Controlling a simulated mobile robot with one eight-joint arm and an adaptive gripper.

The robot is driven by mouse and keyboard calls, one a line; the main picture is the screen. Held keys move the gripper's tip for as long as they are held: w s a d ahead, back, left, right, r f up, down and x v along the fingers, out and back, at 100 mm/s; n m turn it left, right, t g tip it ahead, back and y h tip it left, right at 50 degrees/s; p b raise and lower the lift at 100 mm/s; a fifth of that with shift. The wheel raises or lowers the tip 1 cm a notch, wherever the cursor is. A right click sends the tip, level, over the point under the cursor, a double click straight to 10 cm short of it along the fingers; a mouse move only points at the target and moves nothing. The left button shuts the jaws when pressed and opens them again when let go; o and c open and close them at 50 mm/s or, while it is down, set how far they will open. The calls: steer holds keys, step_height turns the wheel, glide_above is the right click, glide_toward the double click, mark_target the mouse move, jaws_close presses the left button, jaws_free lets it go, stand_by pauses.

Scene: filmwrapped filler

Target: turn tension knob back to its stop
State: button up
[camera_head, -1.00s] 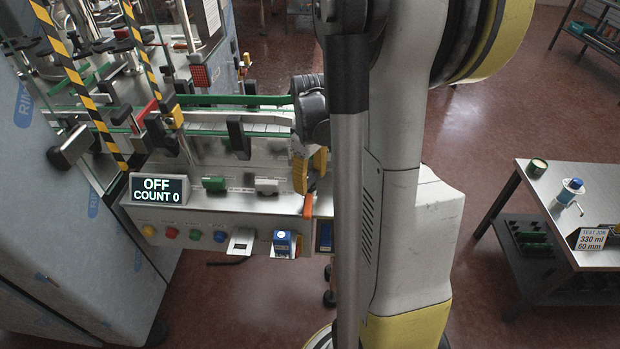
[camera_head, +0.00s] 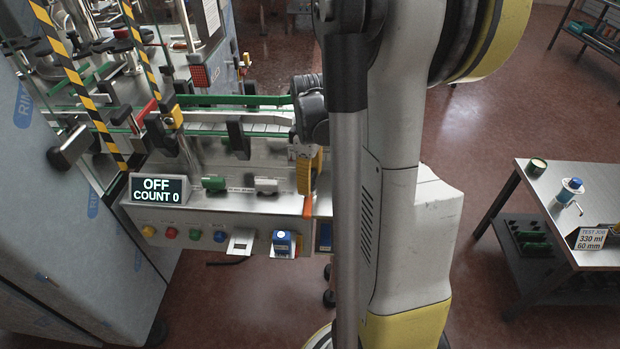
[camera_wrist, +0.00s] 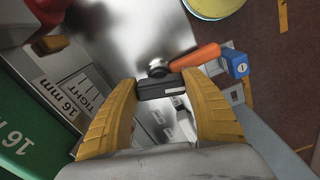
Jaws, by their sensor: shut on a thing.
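A black bar-shaped knob (camera_wrist: 162,91) sits between my fingertips in the wrist view; I take it to be the tension knob. My gripper (camera_wrist: 161,84) is shut on it, one yellow finger at each end. In the head view my gripper (camera_head: 309,178) points down at the right end of the machine's steel front, and the knob is hidden there. A round metal hub and an orange lever (camera_wrist: 195,57) lie just beyond the knob in the wrist view. A label reading TIGHT and 16 mm (camera_wrist: 72,97) is left of my fingers.
The panel holds a display (camera_head: 158,189) reading OFF, COUNT 0, a green block (camera_head: 214,183), a pale block (camera_head: 266,185), several coloured buttons and a blue box (camera_head: 283,242). A steel table (camera_head: 545,190) stands right, with open floor between.

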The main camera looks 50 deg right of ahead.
steer(key=o, duration=1.2)
step_height(320, 180, up, 12)
